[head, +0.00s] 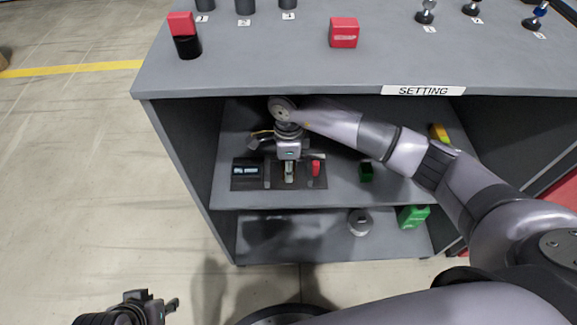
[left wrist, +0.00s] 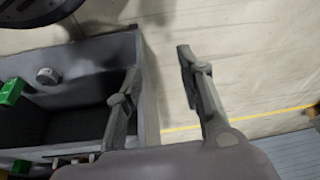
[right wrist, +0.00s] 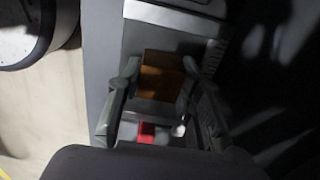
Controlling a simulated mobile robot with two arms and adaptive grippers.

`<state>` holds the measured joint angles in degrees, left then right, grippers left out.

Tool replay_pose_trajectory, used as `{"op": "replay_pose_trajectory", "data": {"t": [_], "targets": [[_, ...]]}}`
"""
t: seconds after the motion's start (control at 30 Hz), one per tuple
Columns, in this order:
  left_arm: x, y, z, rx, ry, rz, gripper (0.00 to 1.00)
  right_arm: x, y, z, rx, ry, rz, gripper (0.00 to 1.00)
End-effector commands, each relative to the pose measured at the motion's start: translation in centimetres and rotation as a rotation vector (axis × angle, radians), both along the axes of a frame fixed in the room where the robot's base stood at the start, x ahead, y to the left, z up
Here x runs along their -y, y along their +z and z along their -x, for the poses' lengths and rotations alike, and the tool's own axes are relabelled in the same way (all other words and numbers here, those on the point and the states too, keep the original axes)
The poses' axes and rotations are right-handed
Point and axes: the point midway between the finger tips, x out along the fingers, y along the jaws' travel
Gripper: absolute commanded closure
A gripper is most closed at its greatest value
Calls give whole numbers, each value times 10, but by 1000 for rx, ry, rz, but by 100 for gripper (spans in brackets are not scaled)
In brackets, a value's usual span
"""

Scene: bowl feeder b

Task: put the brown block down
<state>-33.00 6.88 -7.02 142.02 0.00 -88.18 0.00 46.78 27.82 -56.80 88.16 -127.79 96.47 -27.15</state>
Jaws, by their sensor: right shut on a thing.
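The brown block (right wrist: 162,76) shows between the fingers of my right gripper (right wrist: 158,80) in the right wrist view, and that gripper is shut on it. In the head view my right gripper (head: 289,172) points down inside the cabinet, over a dark panel (head: 246,184) on the upper inner shelf. The brown block is not clearly visible there, and I cannot tell whether it touches the panel. My left gripper (head: 158,302) is open and empty, low in front of the cabinet at left. Its spread fingers (left wrist: 158,65) show in the left wrist view.
A red piece (head: 316,168) stands right of my right gripper. A dark green block (head: 366,173) and a yellow piece (head: 439,133) lie farther right. The lower shelf holds a grey round part (head: 359,222) and a green block (head: 413,216).

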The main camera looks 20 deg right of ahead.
Motion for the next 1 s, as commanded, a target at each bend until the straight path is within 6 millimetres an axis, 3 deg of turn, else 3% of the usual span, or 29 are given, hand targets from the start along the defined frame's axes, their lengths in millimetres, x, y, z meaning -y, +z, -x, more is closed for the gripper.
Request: {"op": "replay_pose_trajectory", "data": {"t": [0.5,0.53,0.83,1.0], "targets": [[2,2,-8,41,-3,8,65,0,-1,0,1,-1,-1,99],[3,2,-10,47,-3,10,65,0,-1,0,1,-1,0,67],[3,3,-10,49,-5,10,65,0,-1,0,1,-1,0,47],[3,3,-10,48,-5,10,65,0,-1,0,1,-1,0,47]]}}
